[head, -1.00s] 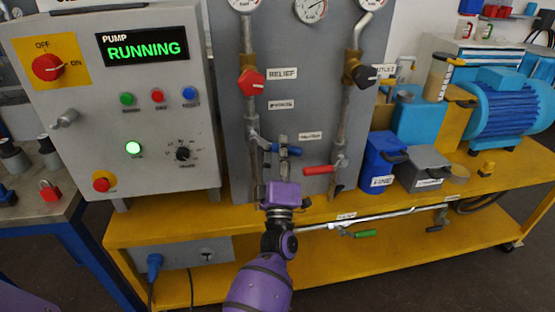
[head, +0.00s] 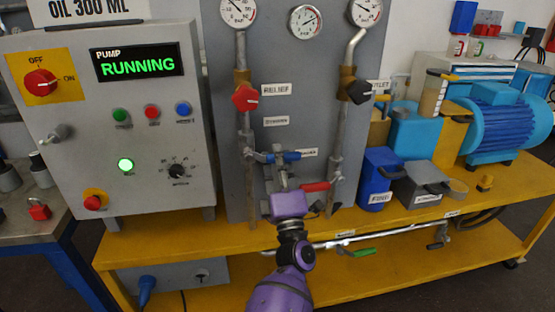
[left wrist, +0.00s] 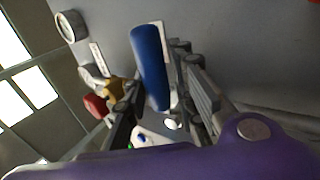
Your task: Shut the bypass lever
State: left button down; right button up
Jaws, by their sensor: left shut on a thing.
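A blue lever handle (head: 280,157) lies about level across the pipework on the grey panel, at the lower left pipe. The small labels near it (head: 276,121) are too blurred to read, so I cannot confirm which one says bypass. My left gripper (head: 283,172) reaches up from below and is shut on the blue handle. In the left wrist view the blue handle (left wrist: 150,65) stands between the two dark fingers (left wrist: 157,100). The fingers hide part of the handle and its pivot. My right gripper is not in view.
A red lever (head: 315,187) sits close to the right of my left gripper. A red knob (head: 245,98) and a black knob (head: 359,91) are higher on the pipes. A green lever (head: 362,253) is on the low pipe. The control box (head: 110,150) stands left and reads RUNNING.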

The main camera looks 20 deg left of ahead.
pick_arm(q)
jog(key=shift+d+r, duration=0.15)
jog(key=shift+r, duration=0.4)
jog(key=c, duration=1.6)
grip_release()
jog(key=shift+s, duration=0.1)
jog(key=shift+o, duration=0.2)
jog(key=shift+f, duration=0.1)
jog(key=shift+f, duration=0.15)
jog(key=shift+s+f, duration=0.15)
jog(key=v, duration=1.1)
jog(key=shift+s+d, duration=0.15)
jog(key=shift+s, duration=0.1)
jog(key=shift+f, duration=0.1)
